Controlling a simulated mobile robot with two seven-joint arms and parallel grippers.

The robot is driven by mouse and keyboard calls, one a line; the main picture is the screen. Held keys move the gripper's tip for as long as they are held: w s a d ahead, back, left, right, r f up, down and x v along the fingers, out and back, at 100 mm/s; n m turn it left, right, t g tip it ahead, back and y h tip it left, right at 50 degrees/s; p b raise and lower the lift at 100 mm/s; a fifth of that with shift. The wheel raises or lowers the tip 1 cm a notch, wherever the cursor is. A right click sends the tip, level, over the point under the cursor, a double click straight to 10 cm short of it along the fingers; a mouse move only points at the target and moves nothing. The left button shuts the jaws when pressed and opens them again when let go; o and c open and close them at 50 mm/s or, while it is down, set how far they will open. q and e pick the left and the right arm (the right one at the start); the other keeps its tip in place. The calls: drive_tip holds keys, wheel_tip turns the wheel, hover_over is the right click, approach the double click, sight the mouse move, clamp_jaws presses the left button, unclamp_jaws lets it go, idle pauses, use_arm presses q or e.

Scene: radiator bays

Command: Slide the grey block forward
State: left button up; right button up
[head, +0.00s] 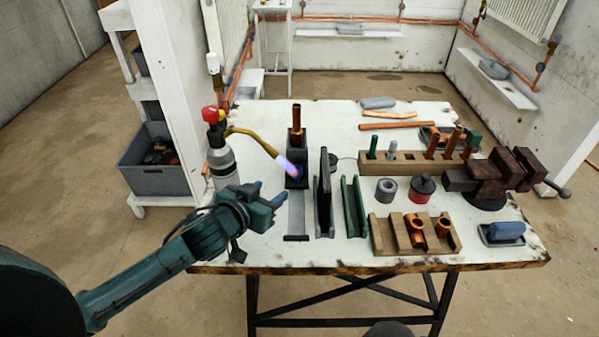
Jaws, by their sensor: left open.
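The dark grey block (297,177) stands upright at the far end of a flat light-grey track (297,215) on the workbench. A copper pipe (297,118) stands upright in its top. A blow torch (221,152) stands to its left, and the blue-violet flame (287,165) at its nozzle reaches the block's front left side. My left gripper (273,196) is open and empty, left of the track and nearer to me than the block. It looks apart from the block. Its height above the bench is hard to tell. My right gripper is not in view.
A tall dark plate (324,194) and a green channel (354,206) stand right of the track. Wooden racks (402,168) with pipes, a dark vise (490,182) and small pots fill the bench's right side. The track's near part is bare, with a dark end bar (296,238).

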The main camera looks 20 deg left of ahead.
sight(294, 175)
use_arm(q)
drive_tip(key=x, duration=1.2)
drive_tip(key=shift+w+f, duration=0.2)
drive_tip(key=shift+f, duration=0.05)
clamp_jaws()
